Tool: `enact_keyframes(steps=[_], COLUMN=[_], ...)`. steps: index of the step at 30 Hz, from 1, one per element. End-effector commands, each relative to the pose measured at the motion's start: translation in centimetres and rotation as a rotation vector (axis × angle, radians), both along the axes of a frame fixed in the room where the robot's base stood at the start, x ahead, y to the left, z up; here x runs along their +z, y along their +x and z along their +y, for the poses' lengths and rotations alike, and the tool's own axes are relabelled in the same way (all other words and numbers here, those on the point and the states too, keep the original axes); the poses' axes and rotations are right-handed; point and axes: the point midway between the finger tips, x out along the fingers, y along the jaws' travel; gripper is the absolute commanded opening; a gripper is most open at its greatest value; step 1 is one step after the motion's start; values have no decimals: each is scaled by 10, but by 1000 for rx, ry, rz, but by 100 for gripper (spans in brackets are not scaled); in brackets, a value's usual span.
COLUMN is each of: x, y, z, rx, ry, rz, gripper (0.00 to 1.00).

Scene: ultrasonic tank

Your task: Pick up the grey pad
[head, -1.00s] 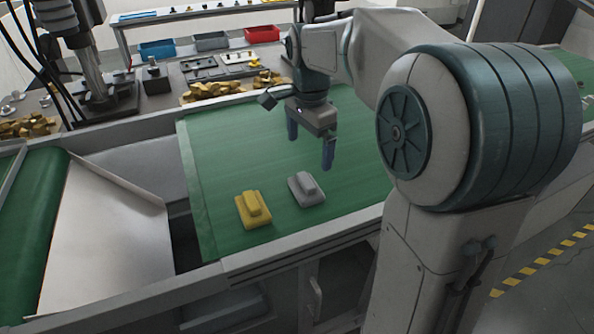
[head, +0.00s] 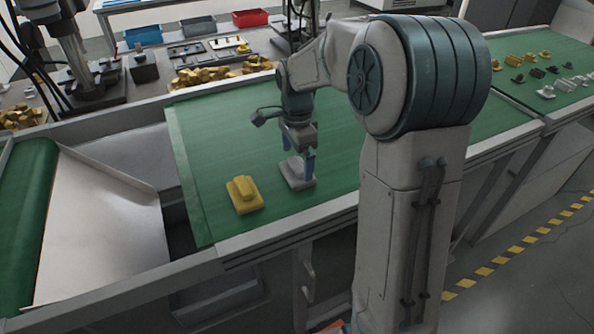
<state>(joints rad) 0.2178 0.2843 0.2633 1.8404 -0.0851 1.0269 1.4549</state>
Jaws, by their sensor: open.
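The grey pad (head: 297,182) lies on the green belt, a flat block with a raised part on top. My gripper (head: 300,166) points down directly over it, with its blue fingers low at the pad's raised part. The jaws are open, and the near finger hides part of the pad. I cannot tell whether the fingers touch it. A yellow pad (head: 244,195) of similar shape lies on the belt to the left, apart from my gripper.
The green belt (head: 225,137) is clear around both pads. Its near edge has a grey rail (head: 285,233). A metal chute (head: 100,225) is at the left. Brass pieces (head: 205,75) lie behind the belt, and blue, grey and red bins (head: 250,17) stand further back.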

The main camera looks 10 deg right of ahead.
Motion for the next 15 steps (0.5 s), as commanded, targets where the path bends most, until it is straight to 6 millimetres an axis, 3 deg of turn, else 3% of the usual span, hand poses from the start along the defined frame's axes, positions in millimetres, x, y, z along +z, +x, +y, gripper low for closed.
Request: enact_keyframes(steps=[6, 15], x=[-30, -35], y=[1, 1], z=[0, 0], rx=[0, 1], ry=[0, 0], rz=[3, 1], gripper=[100, 97])
